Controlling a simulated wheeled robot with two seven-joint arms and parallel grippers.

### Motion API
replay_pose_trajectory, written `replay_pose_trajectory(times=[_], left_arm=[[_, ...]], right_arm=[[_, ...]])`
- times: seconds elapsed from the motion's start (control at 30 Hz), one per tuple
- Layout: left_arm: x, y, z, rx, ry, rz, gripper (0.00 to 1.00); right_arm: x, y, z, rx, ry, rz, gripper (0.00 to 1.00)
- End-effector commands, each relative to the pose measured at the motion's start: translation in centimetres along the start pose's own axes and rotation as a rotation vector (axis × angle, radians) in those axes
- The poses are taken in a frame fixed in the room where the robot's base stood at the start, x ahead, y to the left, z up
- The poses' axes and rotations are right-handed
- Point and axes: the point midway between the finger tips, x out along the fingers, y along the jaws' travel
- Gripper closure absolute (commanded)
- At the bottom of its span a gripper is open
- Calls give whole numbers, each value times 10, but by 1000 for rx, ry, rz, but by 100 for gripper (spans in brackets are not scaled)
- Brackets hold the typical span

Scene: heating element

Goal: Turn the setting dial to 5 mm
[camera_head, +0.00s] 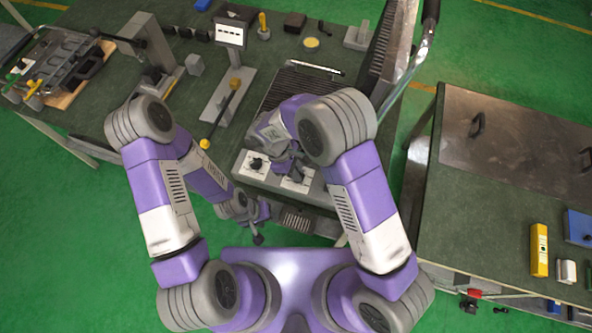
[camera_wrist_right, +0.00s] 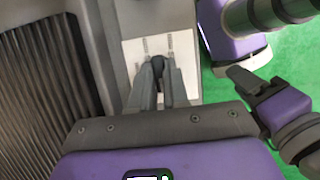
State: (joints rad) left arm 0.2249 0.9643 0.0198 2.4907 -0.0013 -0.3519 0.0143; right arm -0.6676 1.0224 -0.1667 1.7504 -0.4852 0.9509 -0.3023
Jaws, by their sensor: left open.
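The machine's front carries two white dial panels in the head view. The left one has a black knob (camera_head: 257,163) in plain view. My right gripper (camera_head: 294,173) is over the right panel (camera_head: 297,186) and hides most of it. In the right wrist view, the right gripper (camera_wrist_right: 160,72) points at a white panel (camera_wrist_right: 182,50) with dark scale marks. Its fingers close on both sides of a black dial knob (camera_wrist_right: 158,63). The scale's numbers are too small to read. My left gripper (camera_head: 256,222) is open and empty, below the machine's front edge.
A ribbed dark heating plate (camera_head: 285,90) lies behind the panels. A tall ribbed lid (camera_head: 392,50) with a bar handle stands at its right. A post with a yellow-tipped lever (camera_head: 222,110) is at the left. A second table (camera_head: 500,200) is at the right.

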Motion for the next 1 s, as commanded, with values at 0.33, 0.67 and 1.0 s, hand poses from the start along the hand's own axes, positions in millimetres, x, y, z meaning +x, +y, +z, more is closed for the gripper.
replay_pose_trajectory(times=[0.33, 0.67, 1.0], left_arm=[[1, 0, 0, 0, 0, 0, 57], [5, -2, 0, 0, 0, 0, 57], [10, -4, 0, 0, 0, 0, 57]], right_arm=[[0, 0, 0, -21, 1, 9, 100], [0, -1, 0, -187, 1, 78, 100], [0, -3, 0, -387, 1, 162, 100]])
